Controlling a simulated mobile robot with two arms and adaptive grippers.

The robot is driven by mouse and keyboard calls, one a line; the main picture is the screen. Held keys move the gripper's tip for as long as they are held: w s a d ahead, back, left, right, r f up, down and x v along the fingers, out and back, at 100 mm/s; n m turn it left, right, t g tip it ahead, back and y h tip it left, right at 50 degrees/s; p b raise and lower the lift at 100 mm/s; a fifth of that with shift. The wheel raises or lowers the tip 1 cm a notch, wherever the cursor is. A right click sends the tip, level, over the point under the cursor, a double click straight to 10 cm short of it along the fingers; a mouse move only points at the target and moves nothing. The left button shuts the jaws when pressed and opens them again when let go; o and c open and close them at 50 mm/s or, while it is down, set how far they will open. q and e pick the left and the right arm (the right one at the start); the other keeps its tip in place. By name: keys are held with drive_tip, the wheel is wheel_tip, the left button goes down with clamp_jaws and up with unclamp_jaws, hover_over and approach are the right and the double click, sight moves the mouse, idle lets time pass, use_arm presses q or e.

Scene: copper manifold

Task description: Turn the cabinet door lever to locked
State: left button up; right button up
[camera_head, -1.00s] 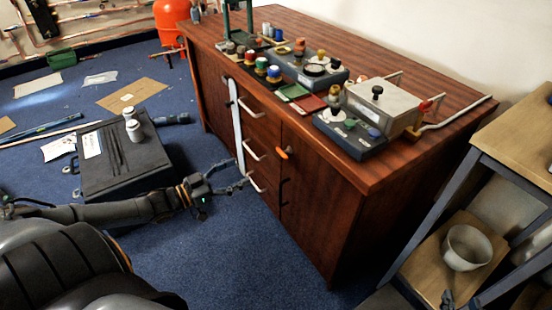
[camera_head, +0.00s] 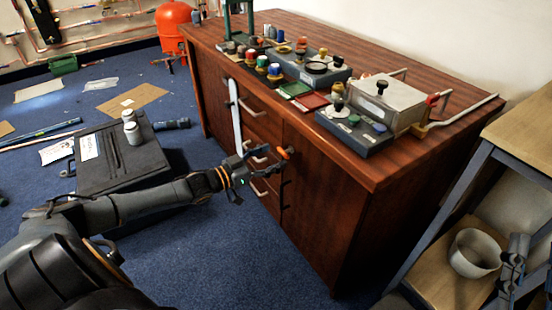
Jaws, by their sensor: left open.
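The lever with an orange grip (camera_head: 287,152) sits on the front of the wooden cabinet (camera_head: 335,205), near the top left edge of its right door. The grip points slightly down to the right. My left gripper (camera_head: 277,163) reaches in from the left with its fingers apart. Its tips are just left of and below the orange grip; I cannot tell whether they touch it. Part of my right gripper (camera_head: 513,265) seems to show at the lower right edge, and its jaws cannot be read.
Drawers with metal handles (camera_head: 250,105) and a white strip (camera_head: 235,115) are left of the lever. Jars and a metal box (camera_head: 385,100) stand on the cabinet top. A black case (camera_head: 95,165) lies on the blue floor. A shelf with a white bowl (camera_head: 474,254) is at right.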

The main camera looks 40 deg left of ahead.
use_arm(q)
drive_tip(key=shift+x, duration=0.95)
use_arm(e)
drive_tip(key=shift+s+d+r+t+y, duration=0.15)
drive_tip(key=shift+s+r+t+y, duration=0.35)
drive_tip(key=shift+s+r+t, duration=0.5)
drive_tip(key=shift+s, duration=0.15)
use_arm(q)
drive_tip(key=c, duration=1.2)
drive_tip(key=shift+o, duration=0.2)
